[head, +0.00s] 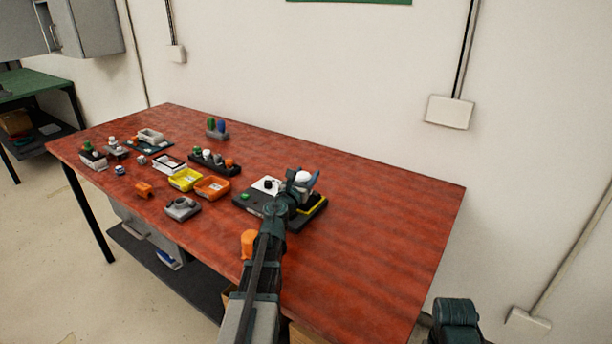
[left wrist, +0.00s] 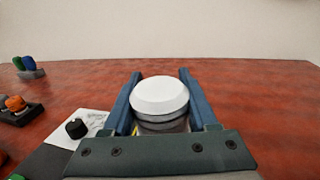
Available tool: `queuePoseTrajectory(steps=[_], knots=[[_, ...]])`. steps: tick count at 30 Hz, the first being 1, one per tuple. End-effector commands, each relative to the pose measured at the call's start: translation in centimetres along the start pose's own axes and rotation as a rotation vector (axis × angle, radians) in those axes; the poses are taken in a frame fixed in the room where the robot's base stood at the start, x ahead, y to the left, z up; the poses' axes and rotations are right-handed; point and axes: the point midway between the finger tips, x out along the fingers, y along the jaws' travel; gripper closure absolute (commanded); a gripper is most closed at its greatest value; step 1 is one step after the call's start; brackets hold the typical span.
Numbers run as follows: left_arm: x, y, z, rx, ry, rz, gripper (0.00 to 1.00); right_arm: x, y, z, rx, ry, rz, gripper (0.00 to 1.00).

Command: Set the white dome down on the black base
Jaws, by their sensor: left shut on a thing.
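The white dome (head: 303,176) is between the fingers of my left gripper (head: 302,183), over the right part of a dark board. In the left wrist view the dome (left wrist: 160,93) sits between both blue fingers (left wrist: 159,92), roughly level, with its white top facing up. A dark grey ring (left wrist: 163,125) shows just under the dome. I cannot tell whether this ring is the black base or part of the dome, or whether they touch. The gripper hides most of what lies below. Only a dark part of my right arm shows at bottom right.
The dark board (head: 248,205) carries a white card (head: 262,183) with a black knob and a green button (head: 244,196). A yellow piece (head: 312,208) lies at its right. An orange tray (head: 212,188) and yellow tray (head: 185,179) stand left. The red table (head: 390,215) is clear at right.

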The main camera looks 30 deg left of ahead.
Motion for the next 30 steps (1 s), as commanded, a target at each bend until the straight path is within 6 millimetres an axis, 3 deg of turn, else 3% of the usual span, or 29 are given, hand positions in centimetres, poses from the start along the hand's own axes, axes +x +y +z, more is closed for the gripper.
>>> queuePoseTrajectory(steps=[30], knots=[[0.0,0.0,-1.1,0.000,0.000,0.000,0.96,1.1,-0.1,-0.1,0.000,0.000,0.000,0.54]])
